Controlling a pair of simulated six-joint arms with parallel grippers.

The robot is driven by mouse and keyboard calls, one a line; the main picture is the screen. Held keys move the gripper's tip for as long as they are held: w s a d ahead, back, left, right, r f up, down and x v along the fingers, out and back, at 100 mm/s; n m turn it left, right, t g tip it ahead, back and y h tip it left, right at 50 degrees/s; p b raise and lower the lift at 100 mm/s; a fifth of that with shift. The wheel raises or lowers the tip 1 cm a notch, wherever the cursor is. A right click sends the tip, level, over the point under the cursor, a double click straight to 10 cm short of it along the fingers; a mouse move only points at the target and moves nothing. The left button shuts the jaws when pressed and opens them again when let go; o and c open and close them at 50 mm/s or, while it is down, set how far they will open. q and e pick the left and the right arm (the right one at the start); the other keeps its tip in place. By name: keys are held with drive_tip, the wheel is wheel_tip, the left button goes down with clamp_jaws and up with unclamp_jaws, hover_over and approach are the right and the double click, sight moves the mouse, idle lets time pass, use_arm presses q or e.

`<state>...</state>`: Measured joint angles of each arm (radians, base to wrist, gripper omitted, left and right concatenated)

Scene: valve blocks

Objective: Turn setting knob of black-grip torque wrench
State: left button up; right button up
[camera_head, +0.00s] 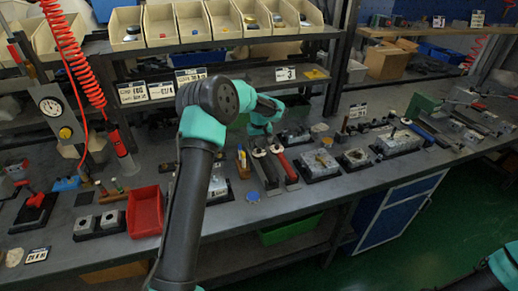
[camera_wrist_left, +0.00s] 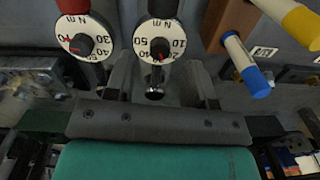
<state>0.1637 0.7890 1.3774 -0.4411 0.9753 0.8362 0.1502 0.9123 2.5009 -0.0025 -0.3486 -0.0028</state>
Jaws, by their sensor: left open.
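The black-grip torque wrench (camera_head: 265,171) lies on the bench in the head view, left of a red-grip torque wrench (camera_head: 284,166). In the left wrist view, the black-grip wrench's white dial (camera_wrist_left: 173,33) carries numbers and "N m", with a black setting knob (camera_wrist_left: 159,49) at its centre. The red-grip wrench's similar dial (camera_wrist_left: 91,27) is to its left. My left gripper (camera_head: 266,143) is over the far ends of the wrenches. In the wrist view its open fingers (camera_wrist_left: 161,82) stand either side of the black-grip wrench's lower end, below the knob. Contact cannot be told.
A blue-tipped white handle (camera_wrist_left: 246,65) and a yellow one (camera_wrist_left: 300,25) are at right in the wrist view. In the head view, a red bin (camera_head: 146,211) stands left, valve blocks (camera_head: 319,164) right, and a shelf with bins (camera_head: 195,20) behind.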

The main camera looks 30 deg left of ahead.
sight(259, 151)
use_arm(q)
drive_tip(key=shift+f, duration=1.4)
drive_tip(key=shift+c, duration=0.2)
clamp_jaws()
